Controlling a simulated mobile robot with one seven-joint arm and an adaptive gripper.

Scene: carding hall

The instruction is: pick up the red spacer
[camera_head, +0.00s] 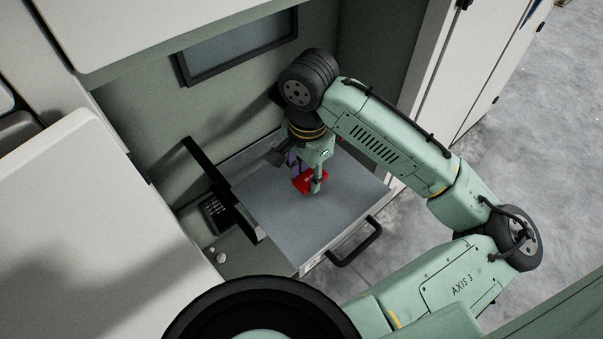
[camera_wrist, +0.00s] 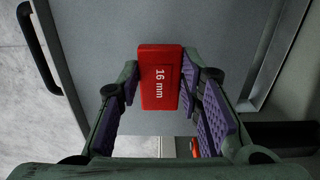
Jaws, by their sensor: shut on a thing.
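The red spacer (camera_wrist: 159,77) is a flat red block marked "16 mm" in the wrist view. My gripper (camera_wrist: 158,90) is shut on it, with a finger pad at each side of the block. In the head view the red spacer (camera_head: 306,182) shows at the end of my gripper (camera_head: 312,180), over the grey top of a drawer-like tray. Whether the spacer touches that surface or hangs a little above it, I cannot tell. The fingers hide part of the spacer in the head view.
The grey tray (camera_head: 270,215) has a black handle (camera_head: 356,243) at its front. A black rail (camera_head: 222,190) and a dark keypad-like object (camera_head: 214,213) lie left of it. Cabinet walls enclose it behind and left. A small red thing (camera_wrist: 195,147) shows near the right finger.

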